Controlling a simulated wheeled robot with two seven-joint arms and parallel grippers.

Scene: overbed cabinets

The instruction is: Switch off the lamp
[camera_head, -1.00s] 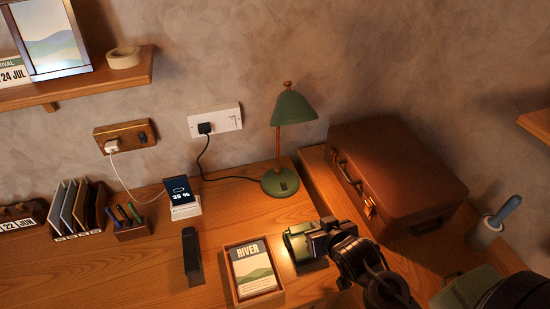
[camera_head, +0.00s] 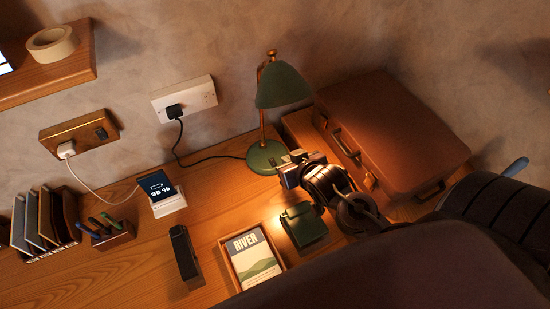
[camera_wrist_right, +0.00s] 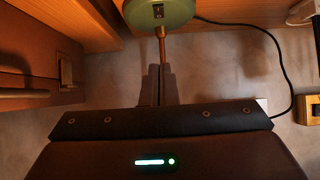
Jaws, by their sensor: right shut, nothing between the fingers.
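The green desk lamp (camera_head: 284,88) stands at the back of the desk, and a warm pool of light lies below its shade. Its round base (camera_head: 262,165) shows at the top of the right wrist view, with a small dark switch (camera_wrist_right: 158,11) on it and the thin stem below. My right gripper (camera_head: 287,162) is shut and empty, just to the right of the lamp base. In the wrist view its closed fingers (camera_wrist_right: 161,72) point towards the base and overlap the stem. I cannot tell whether they touch the lamp. My left gripper is not in view.
A brown suitcase (camera_head: 390,125) stands right of the lamp. A green box (camera_head: 303,226), a framed "RIVER" card (camera_head: 254,256) and a black object (camera_head: 185,252) lie in front. A phone stand (camera_head: 165,198) and wall socket (camera_head: 185,98) with a black cord are left.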

